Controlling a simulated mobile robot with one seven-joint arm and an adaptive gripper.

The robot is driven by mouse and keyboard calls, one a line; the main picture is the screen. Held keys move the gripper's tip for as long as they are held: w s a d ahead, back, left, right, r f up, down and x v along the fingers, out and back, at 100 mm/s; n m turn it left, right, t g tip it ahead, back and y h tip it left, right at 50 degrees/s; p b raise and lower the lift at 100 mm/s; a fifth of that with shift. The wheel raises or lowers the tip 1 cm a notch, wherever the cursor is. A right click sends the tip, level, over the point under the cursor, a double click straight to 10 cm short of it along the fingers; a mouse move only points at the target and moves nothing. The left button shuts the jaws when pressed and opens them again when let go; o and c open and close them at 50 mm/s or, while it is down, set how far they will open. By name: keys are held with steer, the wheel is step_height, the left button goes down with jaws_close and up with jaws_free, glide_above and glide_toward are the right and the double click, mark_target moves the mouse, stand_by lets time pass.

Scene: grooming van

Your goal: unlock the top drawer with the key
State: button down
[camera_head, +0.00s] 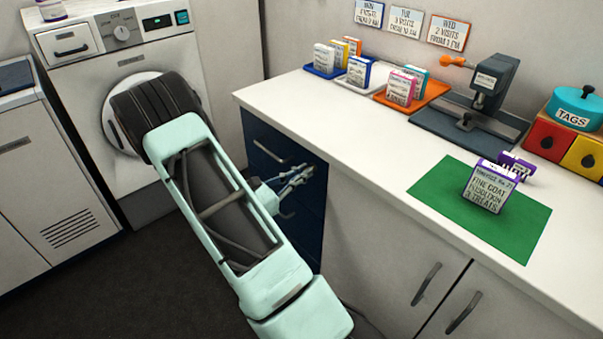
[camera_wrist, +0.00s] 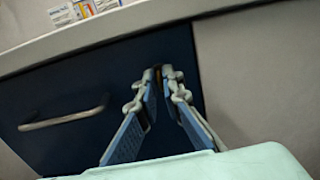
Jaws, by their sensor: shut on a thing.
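The top drawer (camera_head: 262,135) is a dark blue front under the white counter, with a grey bar handle (camera_head: 268,152). It looks closed. In the wrist view the drawer front (camera_wrist: 85,80) fills the left and middle, with its handle (camera_wrist: 62,118) to the left of my gripper. My gripper (camera_head: 308,169) is at the right part of the drawer front. In the wrist view its fingertips (camera_wrist: 163,74) close around a small dark yellowish thing, seemingly the key (camera_wrist: 158,74). The key is almost wholly hidden by the fingers. The lock is hidden too, and I cannot tell whether the key is in it.
The white counter (camera_head: 330,130) overhangs the drawers. It bears coloured trays of boxes, a press (camera_head: 485,90), and a green mat (camera_head: 440,190) with a purple-white box. A washer (camera_head: 120,60) stands left. Beige cupboard doors (camera_head: 380,240) lie right of the drawers.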

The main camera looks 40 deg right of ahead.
steer(key=n+p, duration=0.5)
steer(key=n, duration=0.4)
steer(key=n+p, duration=0.6)
steer(key=n, duration=0.2)
steer(key=shift+w+f+n, duration=0.15)
steer(key=shift+n, duration=0.25)
stand_by(0.3)
steer(key=c, duration=2.1)
jaws_free()
